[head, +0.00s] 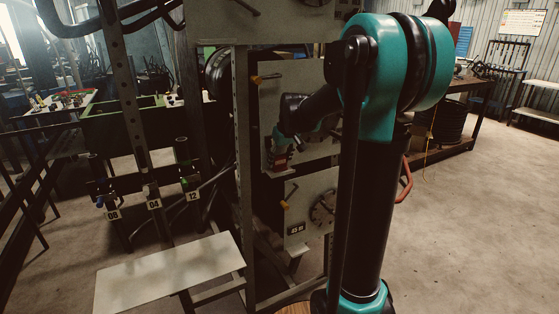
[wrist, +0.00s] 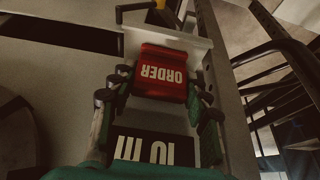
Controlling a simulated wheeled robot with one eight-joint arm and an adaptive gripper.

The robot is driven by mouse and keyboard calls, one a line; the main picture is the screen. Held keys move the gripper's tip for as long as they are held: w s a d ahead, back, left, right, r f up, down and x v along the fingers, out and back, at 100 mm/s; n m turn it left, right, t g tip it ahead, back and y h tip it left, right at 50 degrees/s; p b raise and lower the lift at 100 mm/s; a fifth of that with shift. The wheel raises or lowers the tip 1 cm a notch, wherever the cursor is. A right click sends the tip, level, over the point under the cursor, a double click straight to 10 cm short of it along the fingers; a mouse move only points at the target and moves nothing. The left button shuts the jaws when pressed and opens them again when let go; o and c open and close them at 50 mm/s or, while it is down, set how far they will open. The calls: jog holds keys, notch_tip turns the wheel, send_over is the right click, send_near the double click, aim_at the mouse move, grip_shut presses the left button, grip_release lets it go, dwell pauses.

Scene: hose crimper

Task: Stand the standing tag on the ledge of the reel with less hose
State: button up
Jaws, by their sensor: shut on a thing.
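My gripper (head: 281,148) is shut on the red standing tag (wrist: 163,74), which carries white ORDER lettering, upside down in the wrist view. The fingers (wrist: 158,92) flank the tag on both sides. A pale ledge (wrist: 205,48) lies right at the tag; I cannot tell whether they touch. In the head view the tag (head: 279,161) is small and dark at the upper panel (head: 290,80). A black plate with white characters (wrist: 155,149) is partly hidden by my gripper. The lower panel (head: 315,190) has a round dial, a black label and its own small ledge (head: 297,251).
A metal post (head: 242,170) stands left of the panels. A pale tabletop (head: 170,272) is at front left. The floor at right is open.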

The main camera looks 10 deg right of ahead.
jog(key=shift+f, duration=0.1)
jog(key=o, duration=1)
jog(key=v, duration=1.2)
jog(key=s+d+f+m, duration=0.1)
jog(key=s+f, duration=0.7)
jog(key=s+f+m+h, duration=0.1)
jog(key=s+f, duration=0.8)
jog(key=s+d+f+m, duration=0.1)
jog(key=s+f, duration=0.8)
jog(key=shift+s+d+f+m, duration=0.1)
jog(key=shift+d+m, duration=0.2)
jog(key=shift+d, duration=0.05)
